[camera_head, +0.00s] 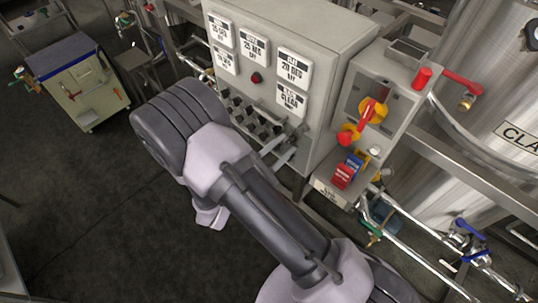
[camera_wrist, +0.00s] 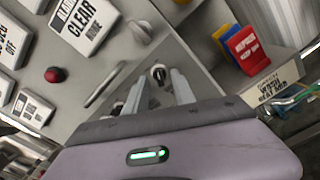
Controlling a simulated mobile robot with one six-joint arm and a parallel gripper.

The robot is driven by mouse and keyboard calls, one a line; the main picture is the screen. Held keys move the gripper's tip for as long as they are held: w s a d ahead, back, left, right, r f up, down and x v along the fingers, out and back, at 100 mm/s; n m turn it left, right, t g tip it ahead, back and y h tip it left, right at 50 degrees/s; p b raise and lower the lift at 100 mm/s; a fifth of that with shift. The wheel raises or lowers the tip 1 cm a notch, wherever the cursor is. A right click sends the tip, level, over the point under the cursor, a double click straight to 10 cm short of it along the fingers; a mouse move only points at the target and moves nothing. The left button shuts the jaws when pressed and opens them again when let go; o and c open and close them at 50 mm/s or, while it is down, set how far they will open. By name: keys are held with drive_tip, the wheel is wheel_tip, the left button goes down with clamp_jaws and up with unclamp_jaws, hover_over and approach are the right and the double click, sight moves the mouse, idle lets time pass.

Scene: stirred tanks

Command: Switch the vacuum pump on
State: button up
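A grey control panel (camera_head: 335,30) stands at the top centre, with a row of dark switches (camera_head: 252,117) below its label plates. I cannot read which switch belongs to the vacuum pump. My gripper (camera_head: 276,150) is at the panel's lower right, partly hidden by my arm. In the wrist view its two pale fingers (camera_wrist: 158,84) are apart. A small round dark-and-metal switch (camera_wrist: 158,72) shows between the fingertips. Contact cannot be told. Nothing is seen held.
A narrower grey box (camera_head: 387,72) to the right carries red-and-yellow rotary handles (camera_head: 369,112) and red and blue tags (camera_head: 344,175). A round red lamp or button (camera_head: 256,78) sits on the panel. A steel tank (camera_head: 490,75) and pipes stand right. A cabinet (camera_head: 85,85) stands left; floor between is clear.

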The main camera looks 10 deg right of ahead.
drive_tip(key=p+v, duration=0.2)
drive_tip(key=v, duration=1.4)
drive_tip(key=shift+s+a+p, duration=0.25)
drive_tip(key=shift+a+p, duration=0.05)
drive_tip(key=shift+a, duration=0.05)
